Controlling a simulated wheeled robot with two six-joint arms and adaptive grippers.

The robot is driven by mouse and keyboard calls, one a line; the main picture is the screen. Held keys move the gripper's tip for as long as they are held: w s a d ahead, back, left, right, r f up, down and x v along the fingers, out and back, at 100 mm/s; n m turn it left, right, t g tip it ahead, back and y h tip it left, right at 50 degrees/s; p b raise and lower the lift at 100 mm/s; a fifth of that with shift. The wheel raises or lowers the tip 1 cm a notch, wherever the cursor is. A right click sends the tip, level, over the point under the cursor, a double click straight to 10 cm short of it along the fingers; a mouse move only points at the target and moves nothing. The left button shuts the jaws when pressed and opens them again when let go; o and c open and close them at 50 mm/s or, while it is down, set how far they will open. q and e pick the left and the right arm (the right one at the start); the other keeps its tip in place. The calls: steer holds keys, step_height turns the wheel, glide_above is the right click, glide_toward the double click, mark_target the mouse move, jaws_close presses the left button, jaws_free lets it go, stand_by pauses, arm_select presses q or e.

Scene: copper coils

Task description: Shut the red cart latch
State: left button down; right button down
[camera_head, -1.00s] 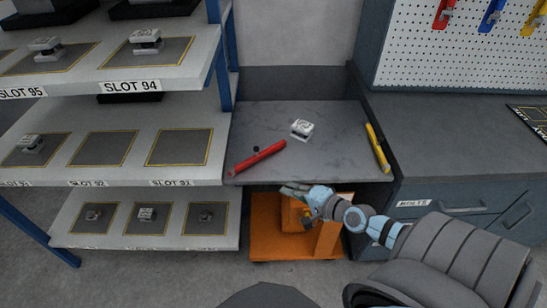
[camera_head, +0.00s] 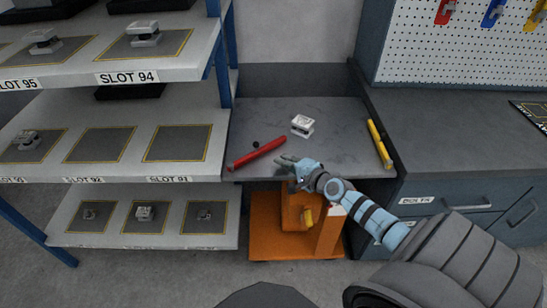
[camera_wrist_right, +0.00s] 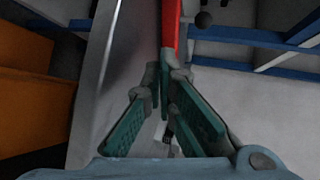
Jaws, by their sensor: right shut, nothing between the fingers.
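The red latch bar (camera_head: 257,153) lies slanted at the front left of the grey cart top (camera_head: 330,152), with a small black knob (camera_head: 255,143) beside it. My right gripper (camera_head: 286,160) is at the cart top's front edge, close to the bar's right end. Its fingers (camera_wrist_right: 166,72) are shut with nothing between them. I cannot tell whether they touch the bar. My left gripper is not in view.
A yellow bar (camera_head: 379,145) lies along the cart top's right side, and a pale metal part (camera_head: 302,125) sits near its middle. Shelves with marked slots (camera_head: 177,143) stand close on the left. A drawer cabinet (camera_head: 460,200) stands on the right. An orange base (camera_head: 280,225) is below.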

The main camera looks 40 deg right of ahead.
mark_target(267, 150)
steer(key=x, duration=0.2)
steer(key=r+b+x, duration=0.1)
steer(key=x, duration=0.2)
steer(key=shift+w, duration=0.35)
